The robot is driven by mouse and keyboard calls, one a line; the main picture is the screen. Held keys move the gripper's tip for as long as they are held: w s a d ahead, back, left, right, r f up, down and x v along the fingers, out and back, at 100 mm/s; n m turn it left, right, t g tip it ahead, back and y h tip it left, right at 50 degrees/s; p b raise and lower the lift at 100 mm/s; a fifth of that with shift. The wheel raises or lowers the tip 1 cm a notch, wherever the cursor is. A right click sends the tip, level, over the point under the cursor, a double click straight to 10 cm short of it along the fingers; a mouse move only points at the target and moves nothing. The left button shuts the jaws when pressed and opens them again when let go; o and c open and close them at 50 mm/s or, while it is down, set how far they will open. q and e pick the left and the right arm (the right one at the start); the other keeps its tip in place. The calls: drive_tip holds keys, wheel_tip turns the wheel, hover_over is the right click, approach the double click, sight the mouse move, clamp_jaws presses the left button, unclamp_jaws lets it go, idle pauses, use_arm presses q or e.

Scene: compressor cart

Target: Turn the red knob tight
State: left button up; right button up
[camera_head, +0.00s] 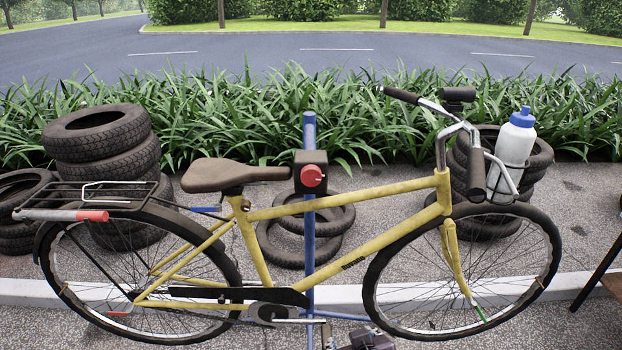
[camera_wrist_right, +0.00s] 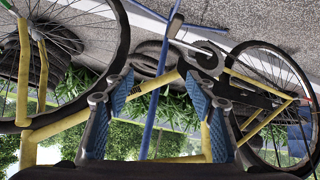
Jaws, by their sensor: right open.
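The red knob (camera_head: 312,175) sits on the front of a dark clamp block (camera_head: 297,186) on the upright blue stand post (camera_head: 310,133). It is just right of the saddle of the yellow bicycle (camera_head: 392,188). The blue post (camera_wrist_right: 155,112) and bicycle frame (camera_wrist_right: 62,124) lie beyond the fingers. I cannot make out the red knob there. My left gripper is not visible.
Handlebars (camera_head: 441,107) and a white bottle with a blue cap (camera_head: 517,137) stick up at the right. Stacked tires (camera_head: 101,146) stand behind the bike. The space above the top tube, right of the knob, is open.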

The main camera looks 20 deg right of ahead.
drive_tip(key=w+a+r+m+t+h, duration=0.15)
drive_tip(key=w+r+t, duration=0.35)
drive_tip(key=w+r, duration=0.85)
drive_tip(key=t+h, duration=0.2)
drive_tip(key=t, duration=0.2)
approach(311, 177)
drive_tip(key=w, duration=0.1)
drive_tip(key=shift+m+y, duration=0.25)
drive_tip(key=x, duration=0.3)
drive_tip(key=p+x, duration=0.1)
drive_tip(key=x, duration=0.2)
drive_tip(key=shift+w+d+r, duration=0.2)
drive_tip(key=shift+w+d, duration=0.05)
drive_tip(key=shift+d, duration=0.05)
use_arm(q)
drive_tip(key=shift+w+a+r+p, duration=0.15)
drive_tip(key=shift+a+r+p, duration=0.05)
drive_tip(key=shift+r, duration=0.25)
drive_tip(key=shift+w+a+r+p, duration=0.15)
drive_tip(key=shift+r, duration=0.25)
use_arm(e)
drive_tip(key=shift+w+d+f, duration=0.1)
drive_tip(key=shift+w+d, duration=0.1)
drive_tip(key=shift+w, duration=0.5)
drive_tip(key=shift+c, duration=0.4)
drive_tip(key=c, duration=1.1)
